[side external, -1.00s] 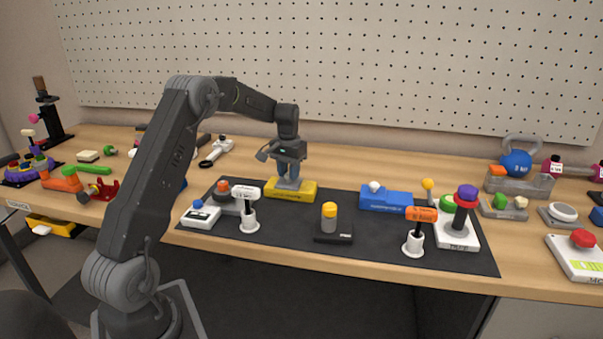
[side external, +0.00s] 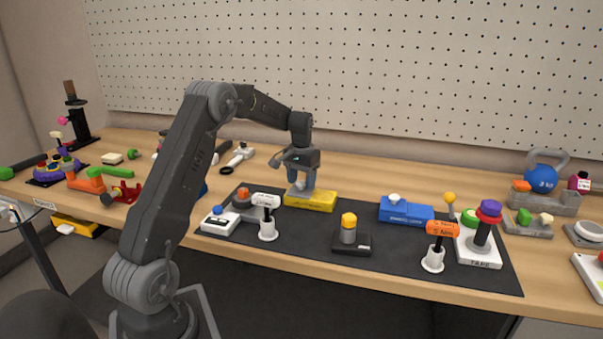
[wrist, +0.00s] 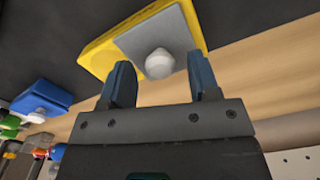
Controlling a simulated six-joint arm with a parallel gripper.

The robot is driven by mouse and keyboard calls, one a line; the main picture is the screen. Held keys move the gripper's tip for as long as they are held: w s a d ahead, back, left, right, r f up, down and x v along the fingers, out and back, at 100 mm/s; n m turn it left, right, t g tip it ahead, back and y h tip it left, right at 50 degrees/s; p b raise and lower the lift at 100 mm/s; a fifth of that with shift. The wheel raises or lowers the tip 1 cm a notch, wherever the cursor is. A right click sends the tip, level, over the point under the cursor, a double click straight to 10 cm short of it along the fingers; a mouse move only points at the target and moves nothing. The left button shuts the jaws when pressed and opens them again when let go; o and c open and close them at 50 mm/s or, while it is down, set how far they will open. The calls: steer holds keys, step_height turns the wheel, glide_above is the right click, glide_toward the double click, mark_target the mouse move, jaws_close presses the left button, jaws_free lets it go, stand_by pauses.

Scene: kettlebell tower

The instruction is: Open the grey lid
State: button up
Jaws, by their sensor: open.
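The grey lid (wrist: 150,37) is a flat grey plate with a pale round knob (wrist: 159,65) on it. It lies on a yellow box (wrist: 97,57) in the wrist view. In the side external view the yellow box (side external: 312,202) is at the back of the dark mat, and my gripper mostly hides the lid. My gripper (wrist: 159,62) is open, and its two blue fingers appear on either side of the knob with gaps. In the side view my gripper (side external: 301,188) points down over the box. I cannot tell how far the fingertips are from the lid.
On the dark mat (side external: 300,245), a blue box (side external: 408,214) with a white knob is to the right. A black base with a yellow-topped post (side external: 348,230) is in front. A white-headed tool in a holder (side external: 267,225) stands front left. Bare wood lies behind the box.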

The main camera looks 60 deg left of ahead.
mark_target(301, 182)
step_height(301, 182, up, 14)
stand_by(0.5)
steer(key=shift+f, duration=0.1)
steer(key=s+d+r+m+t+y, duration=0.1)
steer(key=s+d+r, duration=0.2)
steer(key=d, duration=0.7)
steer(key=s+d+r+m+t, duration=0.1)
steer(key=s+d+r, duration=0.3)
steer(key=d, duration=0.6)
steer(key=s+d+f+m+t, duration=0.1)
steer(key=s+d+f, duration=0.2)
steer(key=s+d, duration=0.3)
steer(key=s+d+f+m+t+h, duration=0.1)
steer(key=s+d+f+m+t, duration=0.1)
steer(key=s+d+f, duration=0.2)
steer(key=s+d, duration=0.3)
steer(key=s, duration=0.4)
steer(key=shift+d+t, duration=0.2)
steer(key=shift+t, duration=0.1)
